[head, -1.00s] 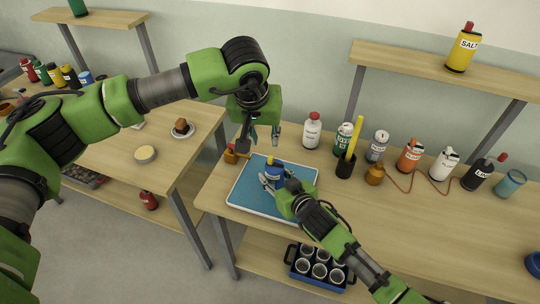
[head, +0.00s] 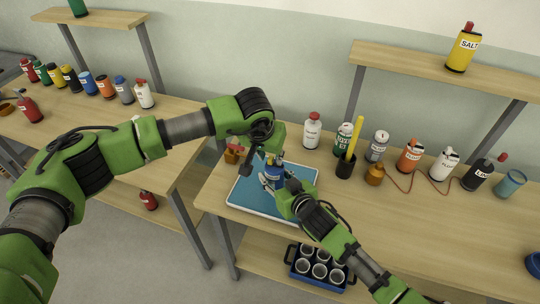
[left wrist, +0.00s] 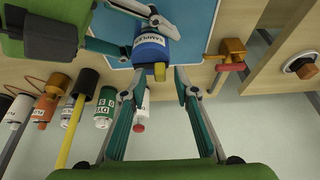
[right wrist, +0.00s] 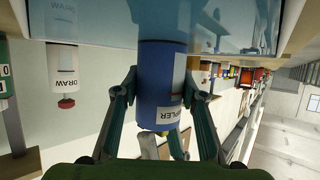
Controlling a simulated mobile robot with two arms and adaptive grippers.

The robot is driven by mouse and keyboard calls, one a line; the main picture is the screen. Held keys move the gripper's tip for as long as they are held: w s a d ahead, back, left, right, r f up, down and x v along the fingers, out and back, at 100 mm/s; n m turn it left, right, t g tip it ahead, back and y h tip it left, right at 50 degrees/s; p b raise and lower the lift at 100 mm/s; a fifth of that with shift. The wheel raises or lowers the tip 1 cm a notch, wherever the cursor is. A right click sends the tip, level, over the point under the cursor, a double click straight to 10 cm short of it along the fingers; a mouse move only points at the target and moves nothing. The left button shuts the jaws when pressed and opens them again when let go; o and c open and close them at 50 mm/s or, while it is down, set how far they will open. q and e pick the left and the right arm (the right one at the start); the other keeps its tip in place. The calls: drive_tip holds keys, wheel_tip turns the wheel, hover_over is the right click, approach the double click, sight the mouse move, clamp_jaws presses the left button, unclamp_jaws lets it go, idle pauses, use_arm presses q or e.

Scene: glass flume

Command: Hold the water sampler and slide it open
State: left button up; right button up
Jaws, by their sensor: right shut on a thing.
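The water sampler (head: 272,176) is a blue cylinder with a white label, upright on the blue mat (head: 245,192). Its label reads SAMPLER in the left wrist view (left wrist: 150,50), where a small yellow-and-grey piece shows at its near end. My right gripper (head: 277,184) is shut on the sampler's side; in the right wrist view its fingers (right wrist: 160,95) flank the blue body. My left gripper (head: 264,158) is just above the sampler. In the left wrist view its fingers (left wrist: 160,92) are apart, with the yellow-and-grey piece near the gap between their tips.
An orange-brown valve-like thing with a red handle (left wrist: 231,55) stands by the mat. A black cup with a yellow stick (head: 346,165), several labelled bottles and an amber jar (head: 375,174) stand to the right. A bottle carrier (head: 317,268) is on the lower shelf.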

sight(280, 168)
use_arm(q)
drive_tip(key=shift+f, duration=0.25)
clamp_jaws()
drive_tip(key=shift+s+d, duration=0.25)
drive_tip(key=shift+d, duration=0.55)
drive_tip(key=shift+s+d, duration=0.2)
drive_tip(key=shift+d, duration=0.55)
unclamp_jaws()
drive_tip(key=shift+a, duration=0.1)
drive_tip(key=shift+r, duration=0.1)
drive_tip(key=v, duration=1.2)
